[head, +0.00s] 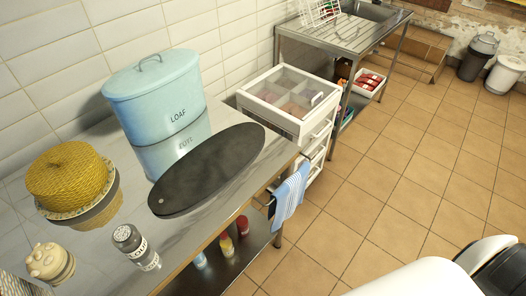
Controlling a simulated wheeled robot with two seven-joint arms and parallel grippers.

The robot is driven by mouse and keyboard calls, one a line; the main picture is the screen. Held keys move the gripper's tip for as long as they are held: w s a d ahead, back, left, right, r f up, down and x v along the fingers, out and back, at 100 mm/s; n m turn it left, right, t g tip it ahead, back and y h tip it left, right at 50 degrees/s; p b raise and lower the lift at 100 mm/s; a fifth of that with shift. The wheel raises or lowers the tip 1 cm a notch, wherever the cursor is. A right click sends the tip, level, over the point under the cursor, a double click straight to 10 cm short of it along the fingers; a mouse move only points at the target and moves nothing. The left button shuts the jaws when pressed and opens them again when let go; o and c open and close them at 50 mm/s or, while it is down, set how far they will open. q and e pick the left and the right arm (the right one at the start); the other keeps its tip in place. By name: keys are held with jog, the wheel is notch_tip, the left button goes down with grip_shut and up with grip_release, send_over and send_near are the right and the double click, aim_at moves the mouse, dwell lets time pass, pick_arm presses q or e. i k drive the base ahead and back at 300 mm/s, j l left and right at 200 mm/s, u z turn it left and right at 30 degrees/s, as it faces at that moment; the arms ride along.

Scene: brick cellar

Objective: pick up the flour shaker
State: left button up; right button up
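A small grey shaker with a dark top and a pale label (127,238) stands near the front edge of the shiny metal table (195,222). I take it for the flour shaker, though its label is too small to read. Its reflection shows in the tabletop just below it. Neither of my grippers is in view. A white and black part at the bottom right looks like part of my own arm, well apart from the shaker.
A cream knobbly pot (45,262) stands left of the shaker, a yellow woven dome (65,172) behind it. A blue LOAF bin (157,92) and a dark oval board (210,168) are further back. A striped towel (291,192) hangs at the table's end. Tiled floor (370,200) is clear.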

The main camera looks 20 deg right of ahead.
aim_at(127, 238)
jog(key=z, duration=0.25)
jog(key=u, duration=0.95)
